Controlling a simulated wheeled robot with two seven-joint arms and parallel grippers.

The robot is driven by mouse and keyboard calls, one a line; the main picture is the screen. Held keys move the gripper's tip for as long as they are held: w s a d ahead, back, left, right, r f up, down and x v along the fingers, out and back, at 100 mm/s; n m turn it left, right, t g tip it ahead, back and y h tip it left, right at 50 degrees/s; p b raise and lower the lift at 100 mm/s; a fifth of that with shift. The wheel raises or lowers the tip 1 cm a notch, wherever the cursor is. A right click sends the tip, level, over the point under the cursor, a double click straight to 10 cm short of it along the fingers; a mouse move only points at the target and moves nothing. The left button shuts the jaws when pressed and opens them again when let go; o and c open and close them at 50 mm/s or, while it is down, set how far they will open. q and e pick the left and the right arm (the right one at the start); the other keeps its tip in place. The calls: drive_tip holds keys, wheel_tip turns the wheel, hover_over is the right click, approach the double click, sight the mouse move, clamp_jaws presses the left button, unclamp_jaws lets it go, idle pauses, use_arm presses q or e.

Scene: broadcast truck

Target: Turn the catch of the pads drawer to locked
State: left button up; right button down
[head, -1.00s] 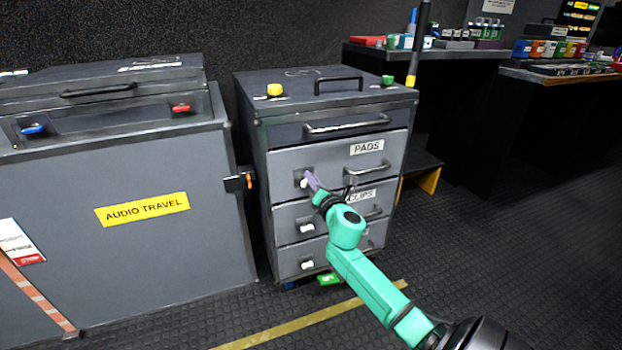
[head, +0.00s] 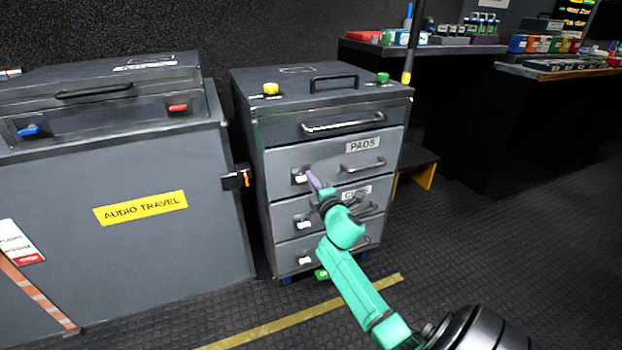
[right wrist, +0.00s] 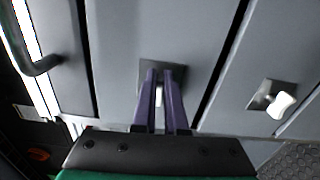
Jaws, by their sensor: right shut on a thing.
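The pads drawer (head: 335,157) is shut in the grey cabinet, with a "PADS" label and a bar handle (head: 362,166). Its white catch (head: 300,179) sits on a dark plate at the drawer's left side. My right gripper (head: 309,178) reaches it with purple fingers. In the right wrist view the fingers (right wrist: 160,100) are closed around the white catch (right wrist: 159,94), in front of its dark plate (right wrist: 176,72). The fingers cover much of the catch, so I cannot tell its exact angle. My left gripper is not in view.
The clips drawer's catch (head: 303,225) and a lower catch (head: 304,260) sit below. Yellow (head: 270,89) and green (head: 382,78) knobs stand on the cabinet top. The audio travel case (head: 120,220) stands close at left. The floor in front is open.

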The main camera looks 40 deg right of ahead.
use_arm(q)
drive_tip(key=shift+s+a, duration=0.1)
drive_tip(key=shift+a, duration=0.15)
use_arm(e)
drive_tip(key=shift+f+m, duration=0.1)
drive_tip(key=shift+m, duration=0.3)
drive_tip(key=c, duration=1)
unclamp_jaws()
drive_tip(key=shift+o, duration=0.2)
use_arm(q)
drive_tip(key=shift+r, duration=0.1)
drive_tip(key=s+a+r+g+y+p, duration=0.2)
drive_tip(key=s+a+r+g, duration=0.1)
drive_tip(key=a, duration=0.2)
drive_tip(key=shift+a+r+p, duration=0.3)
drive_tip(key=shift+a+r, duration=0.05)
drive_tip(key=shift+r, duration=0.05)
use_arm(e)
drive_tip(key=v, duration=1.4)
drive_tip(key=shift+s, duration=0.3)
drive_tip(key=shift+a, duration=0.15)
